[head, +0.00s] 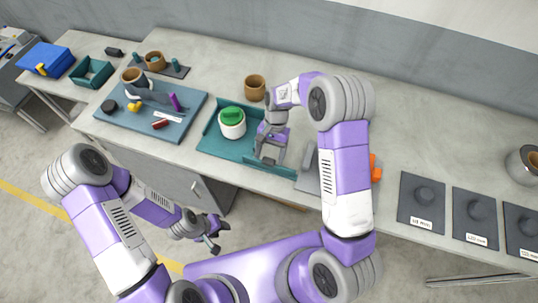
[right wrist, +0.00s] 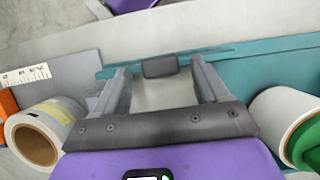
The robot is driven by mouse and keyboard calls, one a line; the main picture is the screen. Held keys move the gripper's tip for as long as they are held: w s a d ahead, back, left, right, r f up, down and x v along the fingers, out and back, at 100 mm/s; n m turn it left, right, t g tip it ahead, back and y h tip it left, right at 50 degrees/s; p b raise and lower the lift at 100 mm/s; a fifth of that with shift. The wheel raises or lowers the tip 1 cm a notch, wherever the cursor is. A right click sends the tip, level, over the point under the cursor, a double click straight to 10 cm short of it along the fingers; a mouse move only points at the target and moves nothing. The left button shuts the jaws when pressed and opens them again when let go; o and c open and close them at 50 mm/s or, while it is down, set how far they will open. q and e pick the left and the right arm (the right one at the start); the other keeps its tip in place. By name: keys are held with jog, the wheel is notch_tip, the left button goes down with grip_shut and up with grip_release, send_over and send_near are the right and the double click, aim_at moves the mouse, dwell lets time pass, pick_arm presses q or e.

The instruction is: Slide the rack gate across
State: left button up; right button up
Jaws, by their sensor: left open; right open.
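The teal rack (head: 212,146) lies near the table's front edge, with a white roll with a green top (head: 232,123) standing in it. A teal strip along its front, which looks like the gate (right wrist: 225,50), bears a small dark grey block (right wrist: 160,67) in the right wrist view. My right gripper (head: 269,158) is open above the rack's right part. In the right wrist view its fingers (right wrist: 158,74) stand on either side of the block, with gaps showing; I cannot tell their height over it. My left gripper (head: 212,238) is open and empty, in front of the table.
A white roll with a brown core (right wrist: 42,133) and an orange thing (head: 375,167) are right of the rack. A blue mat (head: 185,127) with tools and a brown cup (head: 255,87) are nearby. Dark labelled plates (head: 421,200) line the right side. The table behind the rack is mostly clear.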

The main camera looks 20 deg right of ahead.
jog(key=shift+s+a+f, duration=0.2)
jog(key=shift+s+f, duration=0.15)
jog(key=shift+f, duration=0.25)
jog(key=shift+w, duration=0.1)
grip_shut()
